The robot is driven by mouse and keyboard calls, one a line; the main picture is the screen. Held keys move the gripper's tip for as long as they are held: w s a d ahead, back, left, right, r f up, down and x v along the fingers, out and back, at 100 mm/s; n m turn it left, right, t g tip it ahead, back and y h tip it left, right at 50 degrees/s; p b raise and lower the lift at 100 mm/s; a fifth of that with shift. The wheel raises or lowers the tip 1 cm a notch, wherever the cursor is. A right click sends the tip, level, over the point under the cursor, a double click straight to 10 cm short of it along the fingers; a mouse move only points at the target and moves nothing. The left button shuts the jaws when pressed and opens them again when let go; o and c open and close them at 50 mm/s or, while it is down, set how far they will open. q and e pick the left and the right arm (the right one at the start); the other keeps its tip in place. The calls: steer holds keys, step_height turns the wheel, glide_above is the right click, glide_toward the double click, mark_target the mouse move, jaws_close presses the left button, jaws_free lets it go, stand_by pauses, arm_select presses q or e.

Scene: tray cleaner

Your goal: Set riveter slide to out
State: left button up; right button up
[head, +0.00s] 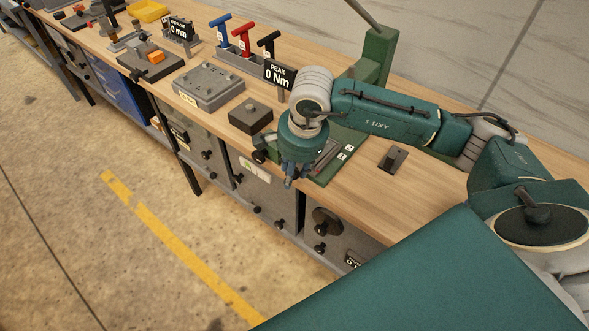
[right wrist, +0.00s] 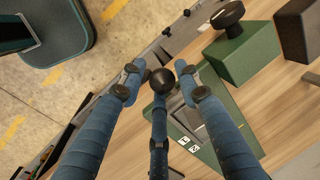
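The riveter is the green fixture on the bench, with a green post (head: 380,48) and a green base (head: 338,160). In the right wrist view its base (right wrist: 205,150) carries grey metal parts and two small white labels. A black ball knob (right wrist: 163,80) sits at the bench's front side, amid the fingertips of my right gripper (right wrist: 160,73). Small gaps show beside the knob, so the fingers look open around it. In the head view my right gripper (head: 290,182) is low at the bench's front edge and hides this knob. My left gripper is not in view.
A second black knob (right wrist: 228,13) on a green block (right wrist: 236,52) is close by. A dark block (head: 250,115), a grey plate fixture (head: 208,85) and a "PEAK 0 Nm" display (head: 278,74) stand left of the riveter. A small grey switch (head: 393,158) lies right.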

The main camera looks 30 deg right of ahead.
steer(key=shift+r, duration=0.1)
step_height(320, 180, up, 12)
steer(key=s, duration=0.2)
steer(key=shift+s+d, duration=0.15)
steer(key=shift+s, duration=0.05)
steer(key=shift+f, duration=0.2)
stand_by(0.4)
